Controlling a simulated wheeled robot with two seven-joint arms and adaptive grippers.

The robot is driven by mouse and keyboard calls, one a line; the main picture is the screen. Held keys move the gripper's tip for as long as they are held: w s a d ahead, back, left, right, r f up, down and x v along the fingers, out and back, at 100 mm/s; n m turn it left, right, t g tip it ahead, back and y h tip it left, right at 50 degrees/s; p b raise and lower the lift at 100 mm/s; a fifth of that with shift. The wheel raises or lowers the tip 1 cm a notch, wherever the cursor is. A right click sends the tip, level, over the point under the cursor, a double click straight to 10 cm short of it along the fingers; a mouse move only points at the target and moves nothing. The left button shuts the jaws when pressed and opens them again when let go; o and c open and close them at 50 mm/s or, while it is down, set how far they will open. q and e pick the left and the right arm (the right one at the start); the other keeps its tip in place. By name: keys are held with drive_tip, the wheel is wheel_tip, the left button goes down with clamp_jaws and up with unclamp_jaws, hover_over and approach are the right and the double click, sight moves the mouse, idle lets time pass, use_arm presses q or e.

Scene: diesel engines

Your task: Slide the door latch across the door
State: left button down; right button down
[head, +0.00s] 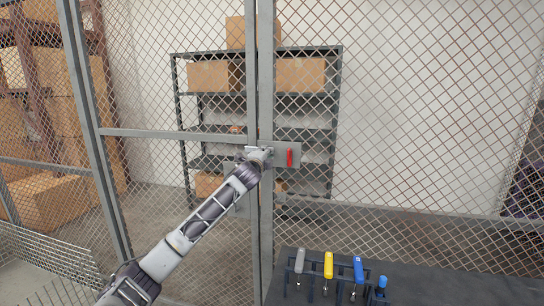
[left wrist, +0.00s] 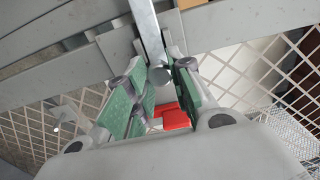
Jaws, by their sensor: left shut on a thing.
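The wire-mesh door (head: 180,134) with its grey frame stands in front of me. The door latch is a grey metal piece (left wrist: 147,35) at the door's edge, beside a grey plate (head: 283,150) on the post. A red tab (head: 290,157) sits on that plate, and red also shows in the left wrist view (left wrist: 173,117). My left gripper (head: 258,155) is at the door edge, just left of the red tab. In the left wrist view its green-padded fingers (left wrist: 158,82) are closed around the latch's metal piece. The arm and gripper hide part of the latch. My right gripper is not in view.
A dark bench (head: 430,288) at the lower right holds a rack of tools with grey, yellow (head: 328,264) and blue handles. Behind the mesh stands a shelf (head: 255,51) with cardboard boxes. A mesh panel (head: 420,110) fills the right side.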

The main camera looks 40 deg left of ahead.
use_arm(q)
drive_tip(key=shift+a, duration=0.15)
drive_tip(key=c, duration=1.2)
unclamp_jaws()
drive_tip(key=shift+s+a, duration=0.15)
drive_tip(key=shift+a, duration=0.05)
drive_tip(key=shift+d, duration=0.15)
drive_tip(key=shift+s, duration=0.1)
drive_tip(key=v, duration=1.1)
drive_tip(key=shift+s, duration=0.35)
drive_tip(key=shift+d, duration=0.1)
